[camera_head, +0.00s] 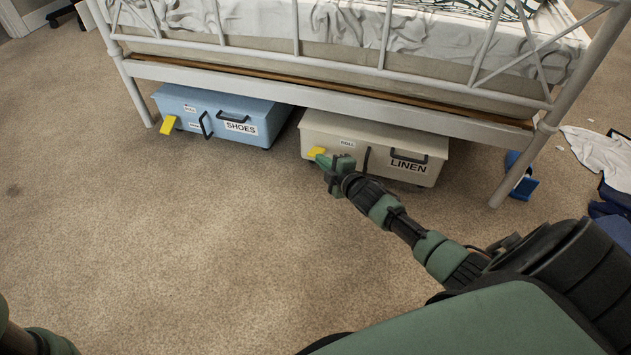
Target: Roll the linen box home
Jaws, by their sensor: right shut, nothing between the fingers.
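The linen box (377,130) is a beige box with a black handle and a label reading LINEN. It stands partly under the bed, its front sticking out past the bed rail. A yellow tab (315,152) shows at its front left corner. My right gripper (327,162) is shut and empty, in front of that corner close to the yellow tab. I cannot tell whether it touches the tab. My right arm hides part of the box's lower front. Part of my left arm (38,342) shows at the bottom left, but its gripper is out of view.
A blue box labelled SHOES (215,115) with its own yellow tab stands under the bed to the left. The white metal bed frame (330,89) spans above both boxes, with legs at either side. Clothes (600,155) and a blue object (522,180) lie at right. The carpet at left is clear.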

